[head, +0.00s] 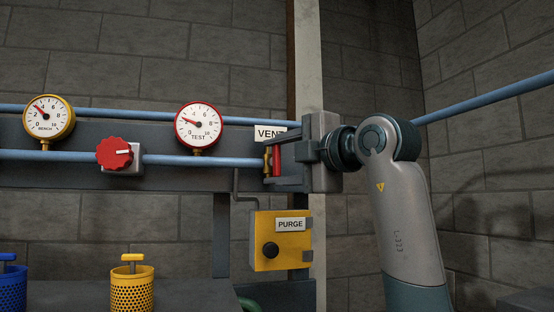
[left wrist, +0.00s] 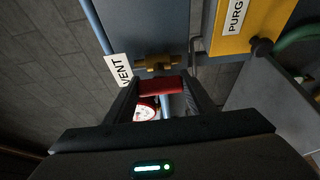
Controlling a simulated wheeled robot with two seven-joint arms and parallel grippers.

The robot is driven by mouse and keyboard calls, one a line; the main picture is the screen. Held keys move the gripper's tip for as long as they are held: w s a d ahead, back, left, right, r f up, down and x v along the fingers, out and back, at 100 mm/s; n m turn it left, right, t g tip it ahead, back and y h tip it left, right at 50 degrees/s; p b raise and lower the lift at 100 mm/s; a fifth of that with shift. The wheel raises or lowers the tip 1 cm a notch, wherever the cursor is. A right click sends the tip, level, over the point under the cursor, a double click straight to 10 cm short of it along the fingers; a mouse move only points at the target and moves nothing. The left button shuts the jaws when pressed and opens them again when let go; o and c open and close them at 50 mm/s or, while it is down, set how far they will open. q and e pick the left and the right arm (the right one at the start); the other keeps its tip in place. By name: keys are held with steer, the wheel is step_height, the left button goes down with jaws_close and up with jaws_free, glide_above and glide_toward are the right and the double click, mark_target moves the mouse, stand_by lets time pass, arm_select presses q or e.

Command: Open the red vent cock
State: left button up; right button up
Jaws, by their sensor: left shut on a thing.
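The red vent cock has a brass body (head: 267,161) at the right end of the lower blue pipe, below the white VENT label (head: 270,132). Its red handle (head: 277,159) stands upright in the head view, across the pipe's line. My left gripper (head: 275,168) reaches it from the right and is shut on the handle, which is partly hidden by the fingers. In the left wrist view the red handle (left wrist: 162,87) lies between the two fingers, with the brass body (left wrist: 158,64) just beyond it. My right gripper is in neither view.
A yellow PURGE box (head: 280,255) with a black knob hangs just below the gripper. A red knob (head: 115,153), a red-rimmed TEST gauge (head: 199,127) and a yellow BENCH gauge (head: 48,118) are to the left. A post (head: 308,60) rises behind the gripper.

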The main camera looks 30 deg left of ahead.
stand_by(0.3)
arm_select(q)
steer(key=o, duration=1)
steer(key=shift+o, duration=0.2)
steer(key=shift+d, duration=0.1)
steer(key=b+v, duration=0.7)
steer(key=v, duration=1)
steer(key=shift+r, duration=0.1)
